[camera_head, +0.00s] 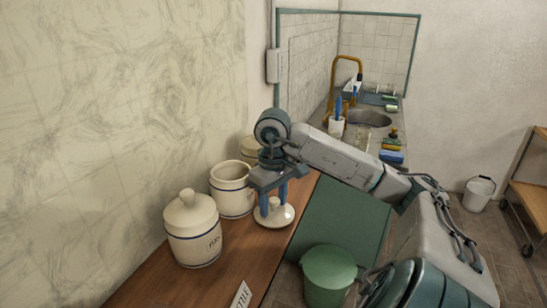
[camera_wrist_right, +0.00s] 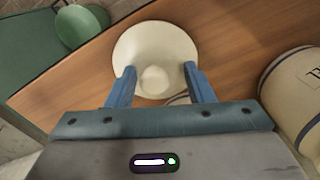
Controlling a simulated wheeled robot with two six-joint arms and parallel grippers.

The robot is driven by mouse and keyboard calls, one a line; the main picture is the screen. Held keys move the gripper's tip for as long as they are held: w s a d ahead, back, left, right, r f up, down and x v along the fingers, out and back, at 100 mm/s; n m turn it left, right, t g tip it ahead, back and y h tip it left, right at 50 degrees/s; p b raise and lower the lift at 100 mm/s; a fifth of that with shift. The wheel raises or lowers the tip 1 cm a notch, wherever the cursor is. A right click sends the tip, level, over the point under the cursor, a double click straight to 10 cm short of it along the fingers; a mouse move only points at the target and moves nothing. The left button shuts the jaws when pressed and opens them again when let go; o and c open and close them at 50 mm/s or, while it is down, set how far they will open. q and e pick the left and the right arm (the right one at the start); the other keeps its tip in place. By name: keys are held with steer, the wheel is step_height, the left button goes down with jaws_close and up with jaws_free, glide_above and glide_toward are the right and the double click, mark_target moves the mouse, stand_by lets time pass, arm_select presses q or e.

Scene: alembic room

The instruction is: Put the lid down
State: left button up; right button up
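A cream lid (camera_head: 274,217) with a round knob lies knob up on the wooden counter (camera_head: 225,270), near its right edge. My right gripper (camera_head: 273,200) is over the lid, fingers pointing down. In the right wrist view, the lid (camera_wrist_right: 155,45) shows beyond the blue fingers of the gripper (camera_wrist_right: 160,80). The fingers stand apart on either side of the knob, with a gap on both sides, so the gripper is open. An open cream jar (camera_head: 231,190) without a lid stands just left of the gripper. My left gripper is not in view.
A lidded, labelled jar (camera_head: 192,230) stands at the front left, and another jar (camera_head: 249,147) is partly hidden behind. A small label card (camera_head: 241,295) is at the front. A green bin (camera_head: 329,275) stands below the counter's right side. A sink (camera_head: 368,118) is farther back.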

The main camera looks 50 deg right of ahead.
mark_target(273, 201)
steer(key=shift+r+p, duration=0.5)
steer(key=shift+r, duration=0.05)
step_height(273, 201, up, 11)
steer(key=p, duration=1.1)
